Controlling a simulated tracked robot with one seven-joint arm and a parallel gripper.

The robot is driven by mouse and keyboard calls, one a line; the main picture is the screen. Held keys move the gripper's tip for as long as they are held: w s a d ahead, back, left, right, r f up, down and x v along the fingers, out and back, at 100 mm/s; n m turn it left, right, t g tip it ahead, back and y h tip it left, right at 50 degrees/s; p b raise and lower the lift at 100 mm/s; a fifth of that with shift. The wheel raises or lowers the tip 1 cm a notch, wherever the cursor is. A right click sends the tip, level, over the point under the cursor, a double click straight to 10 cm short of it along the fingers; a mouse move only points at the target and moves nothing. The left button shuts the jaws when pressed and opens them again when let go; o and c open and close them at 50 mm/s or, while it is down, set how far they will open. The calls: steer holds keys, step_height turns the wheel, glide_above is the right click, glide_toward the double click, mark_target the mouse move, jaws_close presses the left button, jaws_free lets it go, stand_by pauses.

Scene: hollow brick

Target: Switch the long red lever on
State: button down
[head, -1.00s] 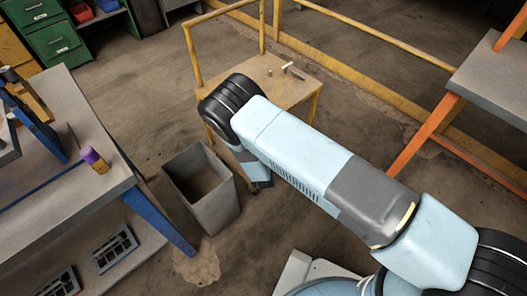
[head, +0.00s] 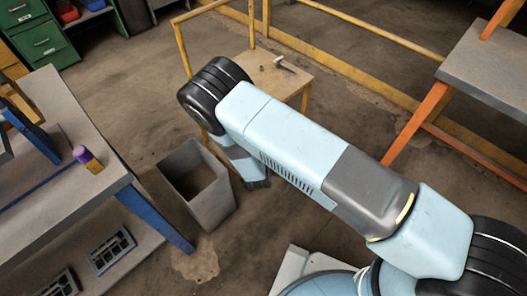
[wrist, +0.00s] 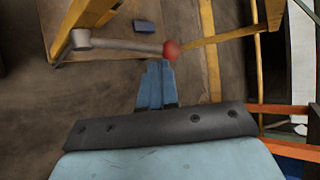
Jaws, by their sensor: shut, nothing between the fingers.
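The long lever (wrist: 125,45) shows in the wrist view as a grey shaft lying nearly level across the upper middle. A red ball knob (wrist: 171,50) is on its right end, and a thicker grey joint is at its left end. My gripper (wrist: 156,66) points up in the wrist view, with its blue fingers shut and empty. The fingertips are just below the knob and the shaft's right end in the picture; I cannot tell whether they touch.
A wooden table (head: 262,82) with small items stands beyond my arm, beside yellow rails (head: 365,39). A grey open bin (head: 205,197) stands on the floor. A workbench (head: 60,180) is at left, a grey-topped orange-legged table (head: 490,75) at right.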

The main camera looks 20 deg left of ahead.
steer(key=r+v, duration=0.1)
steer(key=v, duration=0.7)
steer(key=shift+w, duration=0.3)
steer(key=shift+r, duration=0.15)
steer(key=w+d+r+m+t+h, duration=0.25)
steer(key=w+r+m, duration=0.45)
steer(key=r, duration=0.4)
steer(key=w+d+r+m+g+h, duration=0.2)
steer(key=w+d+r+m+h, duration=0.25)
steer(key=d+r+m, duration=0.65)
steer(key=w+d+r+m+g+h, duration=0.35)
steer(key=w+d+r+m, duration=0.3)
steer(key=d+r, duration=0.7)
steer(key=s+d+r+m+g+y, duration=0.1)
steer(key=s+d+r+m+g, duration=0.1)
steer(key=s+d+r+m, duration=0.45)
steer(key=s+d+r+m+g, duration=0.3)
steer(key=d+r+m, duration=0.6)
steer(key=d, duration=0.1)
steer(key=s+d+r+m+t+y, duration=0.1)
steer(key=s+d+r+m+y, duration=0.1)
steer(key=s+r+m, duration=0.3)
steer(key=s+d+r+m+t+y, duration=0.1)
steer(key=s+r+m+y, duration=0.3)
steer(key=s+m, duration=0.4)
steer(key=s+d+r, duration=0.1)
steer(key=s, duration=0.2)
steer(key=shift+s+d, duration=0.35)
steer(key=shift+d, duration=0.05)
